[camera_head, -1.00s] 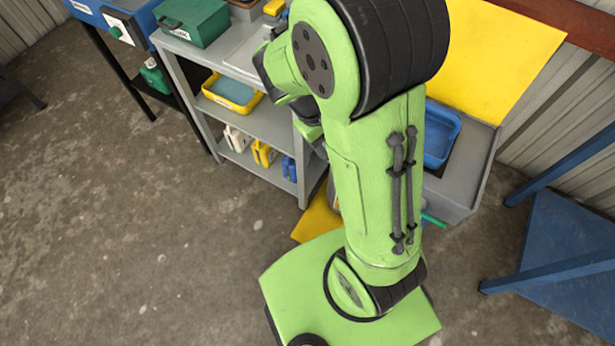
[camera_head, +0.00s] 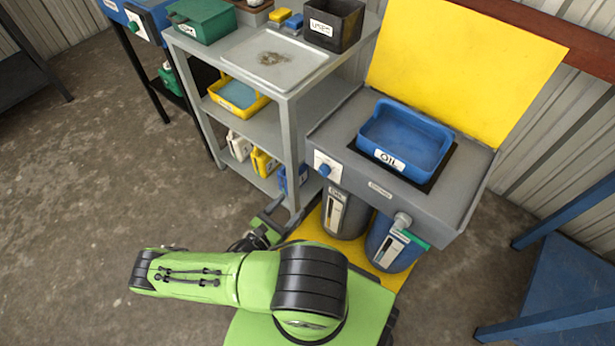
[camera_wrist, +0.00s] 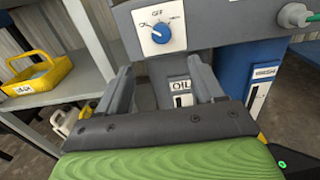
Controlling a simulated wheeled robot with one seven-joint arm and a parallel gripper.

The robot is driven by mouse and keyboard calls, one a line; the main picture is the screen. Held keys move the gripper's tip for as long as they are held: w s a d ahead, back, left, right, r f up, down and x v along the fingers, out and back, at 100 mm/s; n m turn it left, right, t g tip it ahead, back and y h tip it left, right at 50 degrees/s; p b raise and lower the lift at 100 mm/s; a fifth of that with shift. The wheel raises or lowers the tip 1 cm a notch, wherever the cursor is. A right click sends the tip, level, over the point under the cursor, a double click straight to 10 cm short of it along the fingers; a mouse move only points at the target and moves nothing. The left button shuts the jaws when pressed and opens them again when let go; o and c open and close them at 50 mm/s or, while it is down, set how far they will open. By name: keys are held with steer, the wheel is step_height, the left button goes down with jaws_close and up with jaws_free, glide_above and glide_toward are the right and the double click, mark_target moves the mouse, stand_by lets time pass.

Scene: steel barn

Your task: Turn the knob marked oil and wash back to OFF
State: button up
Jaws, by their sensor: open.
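The blue knob (camera_wrist: 161,33) sits on a white dial plate (camera_wrist: 158,25) on the front of the grey sink unit. The plate reads OFF at the top, with a mark to each side; I cannot tell surely which way the knob points. In the head view the knob (camera_head: 325,170) is at the unit's left front corner. My gripper (camera_wrist: 160,64) is open and empty, its fingers apart below the knob in the wrist view and not touching it. In the head view my gripper (camera_head: 270,216) is low, left of the unit and partly hidden by my arm.
A blue basin marked OIL (camera_head: 405,140) sits in the grey unit. Two drums, a grey one (camera_head: 345,212) and a blue one (camera_head: 392,248), stand beneath. A grey shelf cart (camera_head: 288,140) is close on the left. Open floor lies at the left.

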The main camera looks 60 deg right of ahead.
mark_target(323, 173)
steer(key=s+d, duration=0.1)
steer(key=d, duration=0.4)
steer(key=d+b, duration=0.1)
steer(key=d, duration=0.4)
steer(key=s+d+b, duration=0.1)
steer(key=d, duration=0.4)
steer(key=shift+s+d, duration=0.1)
steer(key=shift+s, duration=0.2)
steer(key=c, duration=1.1)
steer(key=shift+o, duration=0.2)
steer(key=m, duration=0.5)
steer(key=shift+m+p, duration=0.3)
steer(key=shift+p, duration=0.1)
steer(key=m, duration=0.5)
steer(key=shift+s+p, duration=0.1)
steer(key=shift+p, duration=0.3)
steer(key=shift+f+m, duration=0.1)
steer(key=shift+m, duration=0.2)
